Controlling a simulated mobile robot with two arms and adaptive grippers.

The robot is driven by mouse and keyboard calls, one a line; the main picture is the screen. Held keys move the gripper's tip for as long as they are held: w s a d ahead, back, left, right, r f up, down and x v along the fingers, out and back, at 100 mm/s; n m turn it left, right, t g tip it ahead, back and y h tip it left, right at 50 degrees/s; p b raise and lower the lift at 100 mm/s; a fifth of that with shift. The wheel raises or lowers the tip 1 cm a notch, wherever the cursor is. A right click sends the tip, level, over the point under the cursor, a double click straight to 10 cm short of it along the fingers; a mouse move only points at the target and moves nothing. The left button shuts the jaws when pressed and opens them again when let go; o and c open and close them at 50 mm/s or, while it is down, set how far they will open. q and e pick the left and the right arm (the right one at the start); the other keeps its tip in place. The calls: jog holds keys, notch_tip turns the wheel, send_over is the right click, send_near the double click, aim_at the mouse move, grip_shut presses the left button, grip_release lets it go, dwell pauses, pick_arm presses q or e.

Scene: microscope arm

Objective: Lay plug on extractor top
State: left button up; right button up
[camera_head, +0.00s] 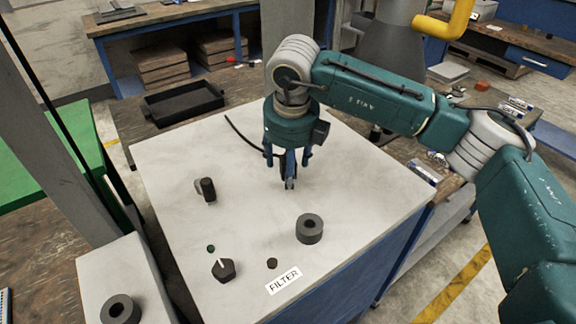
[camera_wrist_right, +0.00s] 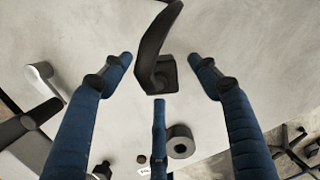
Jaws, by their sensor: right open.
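The extractor top (camera_head: 170,165) is a pale, worn flat surface on a blue cabinet. The black plug (camera_wrist_right: 165,76) with its thick black cable (camera_wrist_right: 155,40) shows below the fingers in the right wrist view. In the head view the cable (camera_head: 238,134) runs from the left to behind my right gripper (camera_head: 288,176), which mostly hides the plug. My right gripper points down over the top, its blue fingers spread around the plug with gaps at the sides. I cannot tell whether the plug lies flat or sits in a socket. My left gripper is not in view.
On the top stand a black lever knob (camera_head: 206,189), a dark ring-shaped port (camera_head: 309,229), a dial knob (camera_head: 223,270) and a FILTER label (camera_head: 283,280). A grey post (camera_head: 45,110) rises at left. A black tray (camera_head: 184,103) lies on the bench behind.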

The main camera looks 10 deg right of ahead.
jog(key=shift+r+p, duration=0.3)
jog(key=shift+p, duration=0.05)
notch_tip(320, 180, up, 12)
jog(key=s+b, duration=0.2)
jog(key=shift+s+f, duration=0.2)
jog(key=shift+f, duration=0.05)
jog(key=shift+a, duration=0.1)
